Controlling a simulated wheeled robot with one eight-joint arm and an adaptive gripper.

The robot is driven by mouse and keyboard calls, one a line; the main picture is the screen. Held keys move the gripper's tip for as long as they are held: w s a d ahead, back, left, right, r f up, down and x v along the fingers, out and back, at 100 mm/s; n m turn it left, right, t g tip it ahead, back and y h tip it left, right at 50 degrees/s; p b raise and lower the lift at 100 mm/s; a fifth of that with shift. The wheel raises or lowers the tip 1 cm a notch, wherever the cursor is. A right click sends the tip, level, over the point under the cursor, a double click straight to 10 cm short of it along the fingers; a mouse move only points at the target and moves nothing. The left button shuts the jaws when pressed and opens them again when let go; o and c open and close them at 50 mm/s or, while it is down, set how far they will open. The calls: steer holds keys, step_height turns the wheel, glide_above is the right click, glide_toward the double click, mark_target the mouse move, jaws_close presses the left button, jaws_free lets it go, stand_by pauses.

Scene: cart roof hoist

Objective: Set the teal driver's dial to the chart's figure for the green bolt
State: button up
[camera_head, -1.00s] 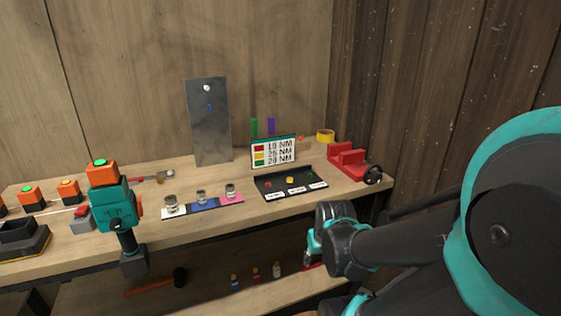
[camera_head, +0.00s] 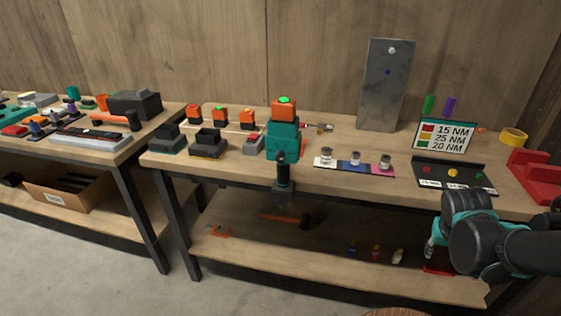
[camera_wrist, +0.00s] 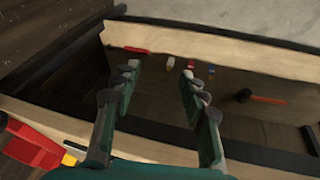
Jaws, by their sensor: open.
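The teal driver (camera_head: 284,142) stands upright at the bench's front edge, with an orange, green-topped block above and a dark nose below. Its dial setting cannot be read. The chart (camera_head: 444,135) stands at the back right, with colour swatches beside its lines: red 15 NM, yellow 25 NM, green 20 NM. The green bolt (camera_head: 478,176) is at the right of the black bolt tray (camera_head: 440,184), beside yellow and red ones. My gripper (camera_wrist: 160,72) is open and empty, in front of the bench and well right of the driver. The wrist view shows the lower shelf beyond its fingers.
Several orange-topped blocks (camera_head: 220,114) and dark holders (camera_head: 208,143) stand left of the driver. A strip with three small jars (camera_head: 355,159) lies right of it. A red vise (camera_head: 535,178) is at the far right. Open floor (camera_head: 100,270) lies in front of the benches.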

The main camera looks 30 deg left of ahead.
steer(key=w+a+r+n+t+h, duration=0.1)
steer(key=w+a+r+t, duration=0.1)
steer(key=a, duration=0.4)
steer(key=w+a+r+n+t+h, duration=0.1)
steer(key=a+r, duration=0.1)
steer(key=a, duration=0.4)
steer(key=t+y, duration=0.8)
steer(key=t, duration=0.3)
glide_toward(279, 159)
steer(key=x, duration=0.9)
jaws_close()
